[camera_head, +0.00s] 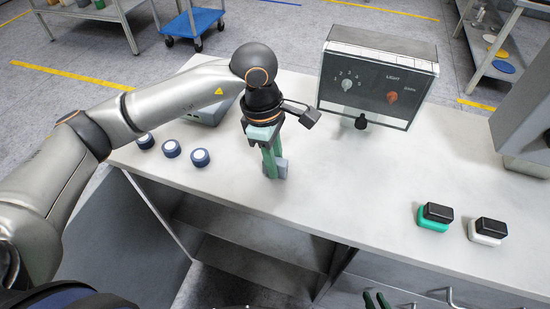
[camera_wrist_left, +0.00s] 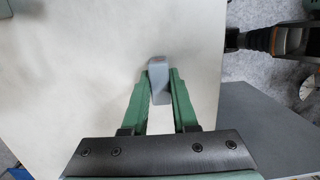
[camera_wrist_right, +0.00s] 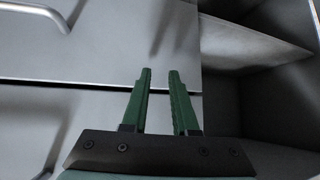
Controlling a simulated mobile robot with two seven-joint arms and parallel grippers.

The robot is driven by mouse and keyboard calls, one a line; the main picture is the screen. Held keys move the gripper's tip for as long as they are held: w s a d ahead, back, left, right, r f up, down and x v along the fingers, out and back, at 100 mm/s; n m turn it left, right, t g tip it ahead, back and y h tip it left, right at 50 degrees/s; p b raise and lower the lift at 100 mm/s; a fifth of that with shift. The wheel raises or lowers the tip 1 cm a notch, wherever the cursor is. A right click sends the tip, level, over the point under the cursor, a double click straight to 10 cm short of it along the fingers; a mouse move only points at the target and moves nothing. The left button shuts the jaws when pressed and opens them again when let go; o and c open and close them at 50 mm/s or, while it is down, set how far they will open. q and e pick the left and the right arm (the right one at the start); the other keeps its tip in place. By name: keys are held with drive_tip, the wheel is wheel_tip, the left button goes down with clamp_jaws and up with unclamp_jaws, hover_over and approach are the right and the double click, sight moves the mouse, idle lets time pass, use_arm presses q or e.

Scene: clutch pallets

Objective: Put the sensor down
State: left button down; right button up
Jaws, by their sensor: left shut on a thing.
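The sensor is a small grey-blue block (camera_head: 281,167); it also shows between the fingertips in the left wrist view (camera_wrist_left: 158,72). My left gripper (camera_head: 273,163) points down over the white tabletop near its front edge and is shut on the sensor. The sensor is at or just above the table surface; I cannot tell whether it touches. My right gripper (camera_wrist_right: 160,72) is empty, its green fingers apart, in front of the grey cabinet below the tabletop. Its fingertips show at the bottom edge of the head view (camera_head: 374,299).
Several dark blue-and-white round pieces (camera_head: 171,149) stand left of my left gripper. A control box with knobs (camera_head: 378,78) stands at the back. A green button block (camera_head: 433,217) and a white one (camera_head: 487,231) are at right. The middle of the tabletop (camera_head: 340,180) is clear.

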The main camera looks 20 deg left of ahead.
use_arm(q)
drive_tip(key=shift+f, duration=0.35)
drive_tip(key=c, duration=0.7)
unclamp_jaws()
drive_tip(key=shift+r, duration=0.1)
drive_tip(key=r, duration=0.4)
drive_tip(key=a+r, duration=0.1)
drive_tip(key=r, duration=0.7)
drive_tip(key=shift+a+b, duration=0.35)
drive_tip(key=shift+b, duration=0.05)
